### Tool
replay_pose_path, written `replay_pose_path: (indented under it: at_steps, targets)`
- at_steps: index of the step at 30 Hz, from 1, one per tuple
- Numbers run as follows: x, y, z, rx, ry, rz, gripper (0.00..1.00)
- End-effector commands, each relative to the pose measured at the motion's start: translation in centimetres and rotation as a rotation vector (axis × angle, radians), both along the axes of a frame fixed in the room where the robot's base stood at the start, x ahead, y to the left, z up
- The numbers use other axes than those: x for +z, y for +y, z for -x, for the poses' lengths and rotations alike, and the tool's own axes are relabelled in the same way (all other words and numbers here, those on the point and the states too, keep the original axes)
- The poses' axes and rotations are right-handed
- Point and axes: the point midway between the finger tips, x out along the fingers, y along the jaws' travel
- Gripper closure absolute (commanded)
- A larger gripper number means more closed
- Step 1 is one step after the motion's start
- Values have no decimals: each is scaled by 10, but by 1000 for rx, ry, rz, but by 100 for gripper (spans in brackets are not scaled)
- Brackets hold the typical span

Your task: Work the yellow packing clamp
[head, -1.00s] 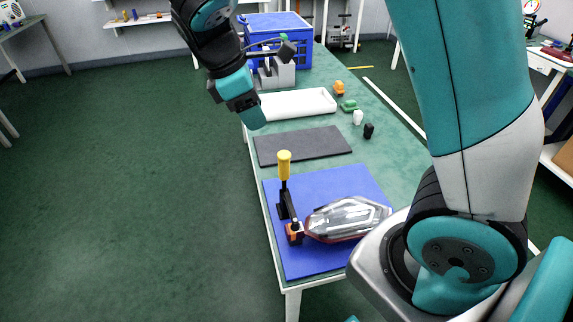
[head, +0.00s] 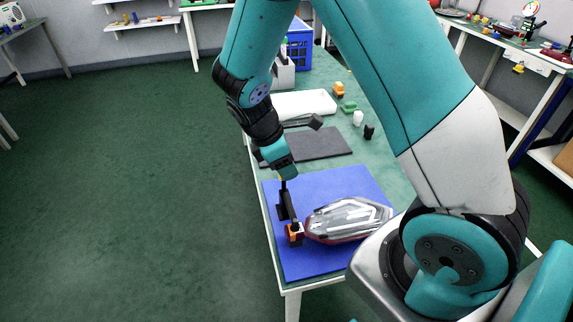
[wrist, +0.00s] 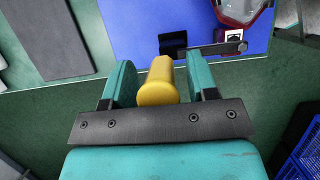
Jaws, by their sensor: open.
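The clamp's yellow handle (wrist: 158,82) stands between the two teal fingers of my gripper (wrist: 160,85) in the wrist view. The fingers are open, with a gap on both sides of the handle. In the head view my gripper (head: 283,170) is over the clamp and hides nearly all of the yellow handle. The clamp's black body (head: 284,205) shows below it, its arm reaching to an orange and black block (head: 295,232). That block is at the end of a clear and red tail lamp (head: 348,218) lying on the blue mat (head: 310,265).
A dark grey mat (head: 325,145), a white tray (head: 300,103) and a blue crate (head: 300,50) lie farther along the green table. Small orange (head: 338,90), green, white and black pieces stand at its right. Open floor is left of the table.

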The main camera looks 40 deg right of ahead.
Motion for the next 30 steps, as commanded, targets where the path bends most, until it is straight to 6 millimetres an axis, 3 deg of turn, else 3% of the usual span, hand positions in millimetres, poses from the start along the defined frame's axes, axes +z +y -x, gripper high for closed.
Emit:
replay_pose_path:
  at_steps: [11, 12, 19, 30]
  targets:
    - [-8, -3, 1, 0, 0, -1, 47]
    - [-8, -3, 1, 0, 0, 0, 49]
    - [-7, -3, 1, 0, 0, 0, 100]
    - [-4, -5, -2, -1, 41, -16, 100]
